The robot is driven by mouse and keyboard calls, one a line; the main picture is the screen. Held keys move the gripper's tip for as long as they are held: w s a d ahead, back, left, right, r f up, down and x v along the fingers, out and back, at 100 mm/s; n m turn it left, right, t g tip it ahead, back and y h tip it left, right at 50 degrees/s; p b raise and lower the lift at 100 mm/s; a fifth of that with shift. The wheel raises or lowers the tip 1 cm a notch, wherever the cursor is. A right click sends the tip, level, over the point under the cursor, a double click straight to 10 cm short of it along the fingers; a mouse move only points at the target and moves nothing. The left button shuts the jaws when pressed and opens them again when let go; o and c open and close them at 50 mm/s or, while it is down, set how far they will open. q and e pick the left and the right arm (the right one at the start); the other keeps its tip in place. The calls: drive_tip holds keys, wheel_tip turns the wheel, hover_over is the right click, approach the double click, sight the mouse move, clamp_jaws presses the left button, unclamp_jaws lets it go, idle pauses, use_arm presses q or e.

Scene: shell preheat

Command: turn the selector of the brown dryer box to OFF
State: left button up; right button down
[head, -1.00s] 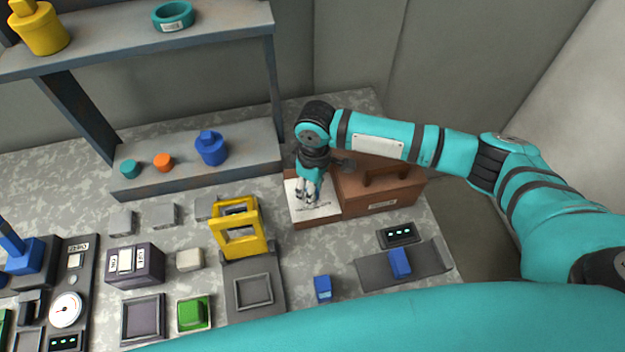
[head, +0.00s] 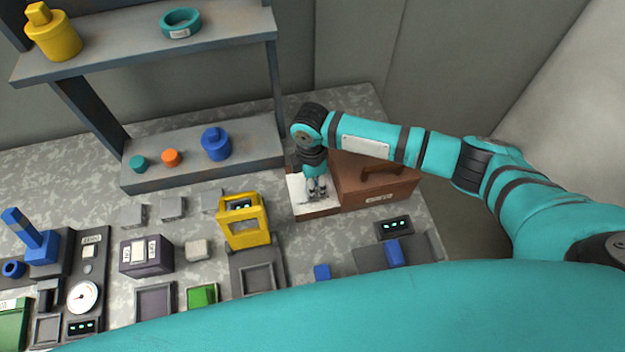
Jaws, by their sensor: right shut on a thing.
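The brown dryer box (head: 375,190) stands on the bench right of centre, with a dark handle (head: 381,170) on its lid and a small label on its front. A white panel (head: 298,192) covers the top of its left part. My right gripper (head: 317,194) points down onto this panel and is shut on the selector there. The fingers hide the selector, so its setting cannot be read. My left gripper is not in view.
A yellow frame (head: 244,239) stands left of the box. A small display (head: 394,227) and a blue block (head: 394,252) on a dark plate lie in front. A grey shelf (head: 255,152) stands behind to the left. My own teal arm covers the lower edge.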

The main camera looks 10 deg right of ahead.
drive_tip(key=shift+n, duration=0.6)
drive_tip(key=c, duration=1)
unclamp_jaws()
drive_tip(key=shift+o, duration=0.2)
wheel_tip(320, 180, up, 12)
drive_tip(key=shift+w, duration=0.35)
